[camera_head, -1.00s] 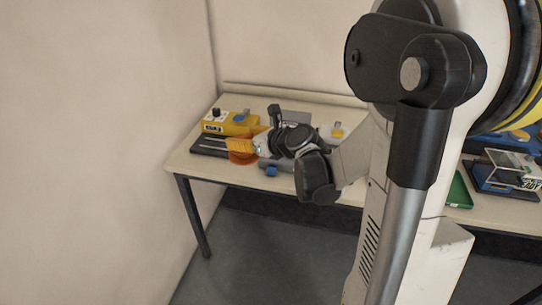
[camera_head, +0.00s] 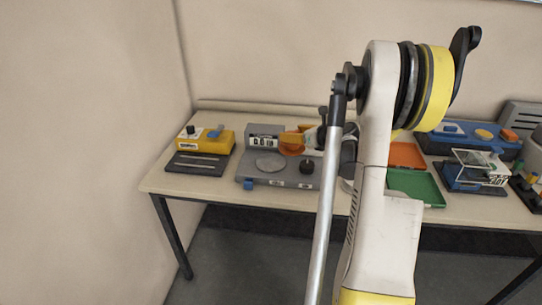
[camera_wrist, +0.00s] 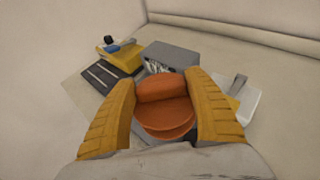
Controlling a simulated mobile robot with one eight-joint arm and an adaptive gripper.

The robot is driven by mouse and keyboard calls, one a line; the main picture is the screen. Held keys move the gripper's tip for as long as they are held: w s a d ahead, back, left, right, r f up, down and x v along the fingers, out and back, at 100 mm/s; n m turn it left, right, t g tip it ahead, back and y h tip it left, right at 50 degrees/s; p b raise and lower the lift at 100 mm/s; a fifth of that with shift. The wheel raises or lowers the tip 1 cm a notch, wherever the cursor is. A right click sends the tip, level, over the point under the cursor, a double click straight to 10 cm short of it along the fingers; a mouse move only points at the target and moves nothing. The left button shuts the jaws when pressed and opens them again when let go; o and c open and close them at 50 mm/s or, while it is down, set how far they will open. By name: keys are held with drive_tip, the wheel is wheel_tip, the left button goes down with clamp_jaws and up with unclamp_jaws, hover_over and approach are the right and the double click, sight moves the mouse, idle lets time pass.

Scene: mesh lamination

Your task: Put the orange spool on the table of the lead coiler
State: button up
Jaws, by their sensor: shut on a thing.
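The orange spool (camera_wrist: 164,104) sits between the two yellow fingers of my gripper (camera_wrist: 162,80) in the wrist view, and the gripper is shut on it. In the head view the spool (camera_head: 290,149) shows beside a yellow finger, in front of the display block of a grey machine, seemingly above its base. This machine, which looks like the lead coiler (camera_head: 246,181), has a flat round grey table (camera_head: 269,164), a black knob (camera_head: 306,167) and a display. The spool appears right of and above the round table. My arm hides the machine's right end.
A yellow device (camera_head: 212,141) with a dark slotted plate (camera_head: 197,163) stands left of the machine. Right of my arm are an orange tray (camera_head: 408,154), a green tray (camera_head: 420,186) and a blue device with a clear cover (camera_head: 472,174). A wall rises behind the bench (camera_head: 160,180).

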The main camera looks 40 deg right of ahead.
drive_tip(key=shift+w+a+f+b, duration=0.5)
drive_tip(key=shift+w+f+b, duration=0.35)
drive_tip(key=shift+w+f, duration=0.65)
drive_tip(key=shift+w+a+f+b, duration=0.5)
drive_tip(key=shift+w+f+b, duration=0.3)
drive_tip(key=shift+w+f, duration=0.7)
drive_tip(key=shift+w+a+f+b, duration=0.5)
drive_tip(key=shift+w+f+b, duration=0.35)
drive_tip(key=shift+w+f, duration=0.6)
drive_tip(key=shift+s+f, duration=0.2)
drive_tip(key=shift+f, duration=0.05)
drive_tip(key=shift+f, duration=0.2)
drive_tip(key=o, duration=1.2)
drive_tip(key=shift+r, duration=0.15)
